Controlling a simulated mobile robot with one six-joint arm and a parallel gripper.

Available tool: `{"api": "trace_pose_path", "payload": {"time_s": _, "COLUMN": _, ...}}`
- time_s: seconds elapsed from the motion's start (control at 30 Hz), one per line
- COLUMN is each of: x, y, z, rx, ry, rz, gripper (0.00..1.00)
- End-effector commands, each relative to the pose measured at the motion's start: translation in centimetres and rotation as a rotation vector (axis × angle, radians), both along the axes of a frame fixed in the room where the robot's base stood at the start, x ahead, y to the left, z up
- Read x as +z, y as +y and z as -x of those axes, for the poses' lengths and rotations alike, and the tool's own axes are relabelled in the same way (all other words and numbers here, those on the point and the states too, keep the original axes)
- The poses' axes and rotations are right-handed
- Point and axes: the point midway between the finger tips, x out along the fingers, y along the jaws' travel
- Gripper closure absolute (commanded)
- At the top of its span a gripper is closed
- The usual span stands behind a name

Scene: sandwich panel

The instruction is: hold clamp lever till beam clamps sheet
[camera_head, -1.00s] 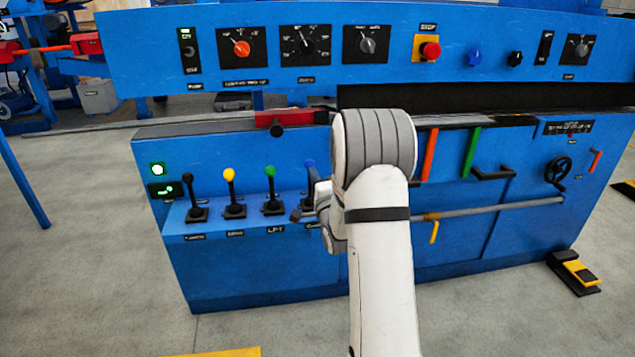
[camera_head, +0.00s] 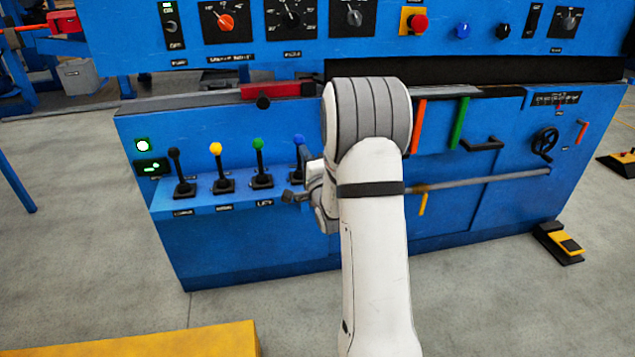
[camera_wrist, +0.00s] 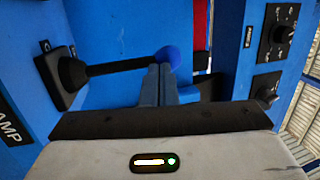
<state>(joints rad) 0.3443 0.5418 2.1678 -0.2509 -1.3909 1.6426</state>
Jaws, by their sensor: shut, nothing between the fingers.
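The clamp lever has a blue knob (camera_head: 299,140) on a black stem and is the rightmost in the row of levers on the blue machine. In the wrist view the blue knob (camera_wrist: 167,56) sits just past my fingertips, with the black stem running left to its base beside a label ending in "AMP". My gripper (camera_wrist: 158,84) is shut and empty, its fingers right against or very near the stem below the knob; contact is not clear. In the head view my gripper (camera_head: 294,196) is partly hidden by my arm. A dark band (camera_head: 480,68), perhaps the beam area, spans below the upper panel. No sheet is clearly visible.
Levers with black (camera_head: 174,152), yellow (camera_head: 215,149) and green (camera_head: 258,143) knobs stand left of the clamp lever. Above is a dial panel with a red emergency button (camera_head: 418,22). A yellow block (camera_head: 170,342) lies on the floor, lower left.

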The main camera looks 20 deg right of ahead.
Motion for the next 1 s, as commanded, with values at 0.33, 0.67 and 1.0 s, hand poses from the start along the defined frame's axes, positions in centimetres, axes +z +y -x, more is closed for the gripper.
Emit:
{"api": "trace_pose_path", "payload": {"time_s": 0.33, "x": -2.1, "y": 0.8, "z": 7.2, "rx": 0.001, "ry": 0.005, "rz": -0.002, "gripper": 1.0}}
{"api": "trace_pose_path", "payload": {"time_s": 0.67, "x": -3.1, "y": 1.1, "z": 10.6, "rx": 0.002, "ry": 0.001, "rz": -0.002, "gripper": 1.0}}
{"api": "trace_pose_path", "payload": {"time_s": 1.0, "x": -3.1, "y": 1.1, "z": 10.7, "rx": 0.002, "ry": 0.0, "rz": -0.001, "gripper": 1.0}}
